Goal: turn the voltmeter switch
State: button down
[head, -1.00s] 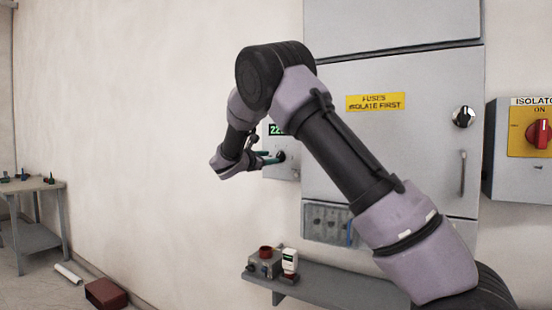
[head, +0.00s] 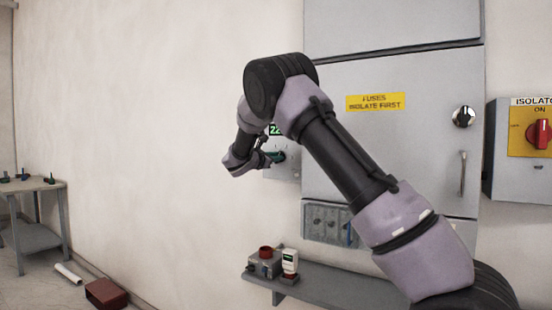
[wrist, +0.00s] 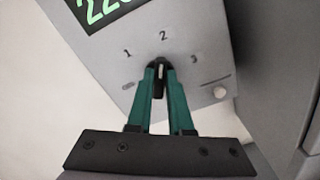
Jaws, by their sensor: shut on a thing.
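The voltmeter (head: 284,172) is a grey box on the wall left of the big cabinet, partly hidden behind my arm in the head view. In the wrist view its panel (wrist: 208,75) shows a green digital display (wrist: 97,11) and the positions 1, 2 and 3. The black switch knob (wrist: 160,66) has a pale pointer line directed roughly at 2. My gripper (wrist: 160,75) has teal fingers, one on each side of the knob, shut on it. In the head view my gripper (head: 276,157) reaches the front of the voltmeter.
The grey cabinet (head: 405,140) with a yellow fuse label stands close on the right, with an isolator box (head: 515,180) beyond it. A shelf (head: 340,290) below holds small devices.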

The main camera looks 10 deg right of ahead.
jog(key=shift+m, duration=0.3)
jog(key=m, duration=1.1)
jog(key=shift+s+d+f, duration=0.15)
jog(key=shift+f, duration=0.2)
jog(key=shift+m, duration=0.3)
jog(key=c, duration=0.8)
grip_release()
jog(key=v, duration=1)
jog(key=shift+s+a, duration=0.25)
jog(key=shift+s, duration=0.05)
